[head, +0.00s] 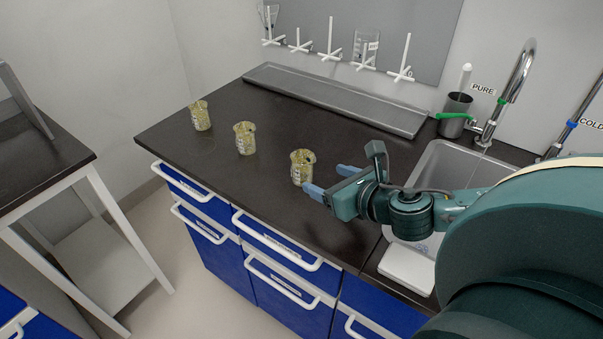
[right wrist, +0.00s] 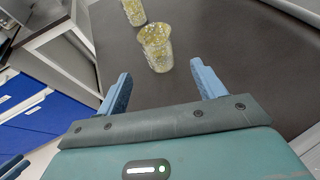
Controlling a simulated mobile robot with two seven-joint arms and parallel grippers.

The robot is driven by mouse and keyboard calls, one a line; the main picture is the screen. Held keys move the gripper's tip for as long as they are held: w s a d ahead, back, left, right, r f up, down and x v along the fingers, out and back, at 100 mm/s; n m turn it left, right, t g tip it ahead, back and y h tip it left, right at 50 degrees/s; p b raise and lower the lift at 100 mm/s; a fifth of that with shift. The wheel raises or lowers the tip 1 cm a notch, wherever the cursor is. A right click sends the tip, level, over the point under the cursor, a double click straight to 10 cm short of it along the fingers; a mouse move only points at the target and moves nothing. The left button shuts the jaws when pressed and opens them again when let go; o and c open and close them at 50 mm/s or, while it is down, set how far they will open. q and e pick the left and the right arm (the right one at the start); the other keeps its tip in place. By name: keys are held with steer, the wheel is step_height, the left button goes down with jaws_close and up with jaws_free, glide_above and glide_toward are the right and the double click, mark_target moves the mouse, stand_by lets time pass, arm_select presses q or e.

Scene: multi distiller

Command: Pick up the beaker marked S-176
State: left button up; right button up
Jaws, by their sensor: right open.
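Three small glass beakers with yellowish speckled contents stand in a row on the dark bench top (head: 225,185). The right beaker (head: 302,167) is nearest my right gripper. The middle beaker (head: 245,138) and the left beaker (head: 200,115) are farther off. Their labels are too small to read, so I cannot tell which is S-176. My right gripper (head: 326,179) is open and empty just right of the right beaker. In the right wrist view, a beaker (right wrist: 155,47) stands ahead of the open fingers (right wrist: 163,90), not between them. Another beaker (right wrist: 134,12) is behind it. My left gripper is not in view.
A sink (head: 440,165) with a tap (head: 515,85) lies right of the beakers. A long grey tray (head: 335,98) lies along the wall, below a rack of white pegs (head: 330,50). Blue drawers (head: 280,250) with white handles are below the bench edge.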

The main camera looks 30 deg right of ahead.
mark_target(309, 171)
steer(key=shift+x, duration=5.1)
steer(key=shift+c, duration=0.4)
steer(key=c, duration=1)
steer(key=shift+r, duration=0.1)
